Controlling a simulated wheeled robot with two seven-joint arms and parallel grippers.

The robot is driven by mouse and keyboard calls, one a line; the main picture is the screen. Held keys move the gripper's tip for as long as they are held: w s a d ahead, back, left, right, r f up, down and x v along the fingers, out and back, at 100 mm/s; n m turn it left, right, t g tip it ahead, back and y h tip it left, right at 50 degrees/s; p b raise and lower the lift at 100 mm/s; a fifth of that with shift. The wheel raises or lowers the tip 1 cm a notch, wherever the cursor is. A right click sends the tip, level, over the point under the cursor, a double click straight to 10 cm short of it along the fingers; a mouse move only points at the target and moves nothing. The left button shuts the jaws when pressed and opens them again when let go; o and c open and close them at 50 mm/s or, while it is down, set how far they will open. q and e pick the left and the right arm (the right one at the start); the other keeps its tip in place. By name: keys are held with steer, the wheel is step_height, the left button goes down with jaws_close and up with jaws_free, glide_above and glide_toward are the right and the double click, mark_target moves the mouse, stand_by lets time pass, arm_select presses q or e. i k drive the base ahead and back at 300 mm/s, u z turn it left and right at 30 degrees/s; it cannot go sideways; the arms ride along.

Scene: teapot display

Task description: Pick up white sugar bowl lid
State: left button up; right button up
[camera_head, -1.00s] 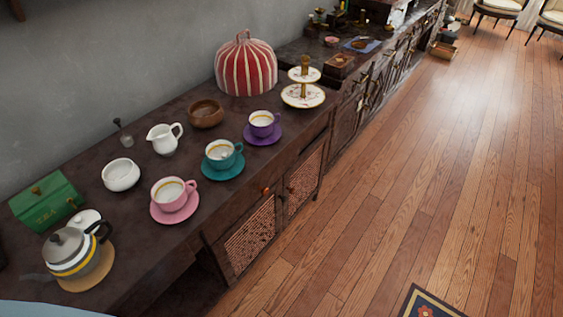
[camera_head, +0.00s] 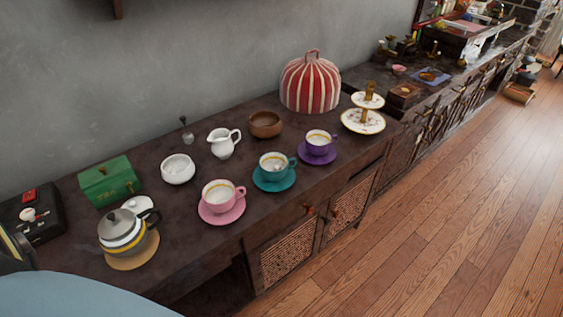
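A small white rounded piece (camera_head: 138,203), which looks like the sugar bowl lid, lies on the dark counter behind the grey, white and yellow teapot (camera_head: 122,238). The teapot's black handle partly covers it. The white sugar bowl (camera_head: 178,169) stands uncovered behind it to the right. Neither of my grippers shows in the head view. A pale blue rounded part, likely mine, fills the lower left corner.
A green tea box (camera_head: 108,184) and a black box with a red part (camera_head: 30,215) stand at left. A pink cup (camera_head: 219,193), teal cup (camera_head: 274,166) and white creamer (camera_head: 223,143) stand to the right. Clear floor (camera_head: 460,220) lies beyond the counter's front edge.

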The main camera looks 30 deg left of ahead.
mark_target(138, 204)
steer(key=u, duration=2.2)
